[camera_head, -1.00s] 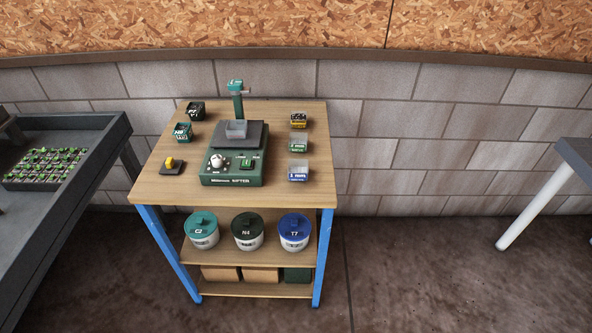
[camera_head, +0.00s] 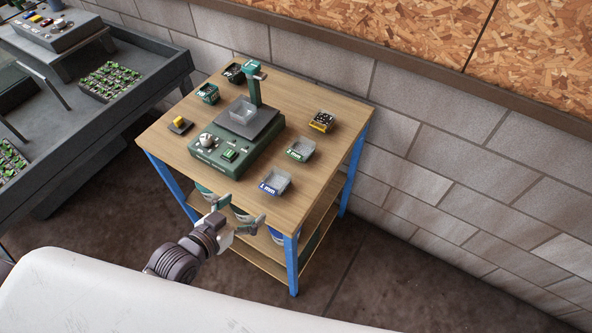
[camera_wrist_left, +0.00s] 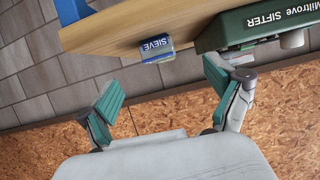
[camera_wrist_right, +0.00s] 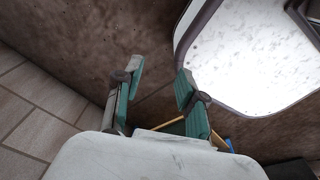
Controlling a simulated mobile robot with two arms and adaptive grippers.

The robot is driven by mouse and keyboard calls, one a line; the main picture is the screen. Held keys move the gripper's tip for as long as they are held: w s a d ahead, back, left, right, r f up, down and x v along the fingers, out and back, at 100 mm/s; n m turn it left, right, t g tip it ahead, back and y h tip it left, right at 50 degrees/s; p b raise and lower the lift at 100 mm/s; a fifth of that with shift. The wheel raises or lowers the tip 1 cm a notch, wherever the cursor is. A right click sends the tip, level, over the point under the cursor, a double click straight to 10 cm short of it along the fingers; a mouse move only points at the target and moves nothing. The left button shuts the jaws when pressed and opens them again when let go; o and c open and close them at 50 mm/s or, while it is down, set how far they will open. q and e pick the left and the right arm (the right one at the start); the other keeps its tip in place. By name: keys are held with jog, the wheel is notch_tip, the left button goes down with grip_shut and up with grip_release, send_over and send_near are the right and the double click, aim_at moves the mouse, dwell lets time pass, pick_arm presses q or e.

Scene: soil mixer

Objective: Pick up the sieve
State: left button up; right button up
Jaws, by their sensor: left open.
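Several small open boxes stand on the right side of the wooden table. The front one is a grey box with a blue "1 mm" label (camera_head: 274,183). Behind it are a green-labelled grey box (camera_head: 300,149) and a yellow and black box (camera_head: 321,122). In the left wrist view a blue-labelled box reading "SIEVE" (camera_wrist_left: 156,49) sits at the table edge. My left gripper (camera_head: 240,211) is open and empty, in front of the table's front edge, apart from the boxes. My right gripper (camera_wrist_right: 159,78) is open and empty, over the floor.
A grey bench (camera_head: 95,120) with seedling trays is farther left.

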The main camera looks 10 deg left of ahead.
aim_at(264, 190)
pick_arm(q)
jog(key=x, duration=0.5)
jog(key=shift+w+a+r, duration=0.2)
jog(key=shift+a+r, duration=0.05)
jog(key=x, duration=0.3)
jog(key=shift+d, duration=0.2)
jog(key=shift+w+d+p, duration=0.15)
jog(key=shift+p, duration=0.2)
jog(key=x, duration=0.4)
jog(key=shift+w+d+f+p, duration=0.15)
jog(key=shift+w+d+p, duration=0.1)
jog(key=shift+d+p, duration=0.15)
jog(key=c, duration=1.2)
pick_arm(e)
jog(key=s+a+r, duration=0.1)
jog(key=s+a, duration=0.1)
jog(key=shift+a+r, duration=0.35)
jog(key=shift+a, duration=0.05)
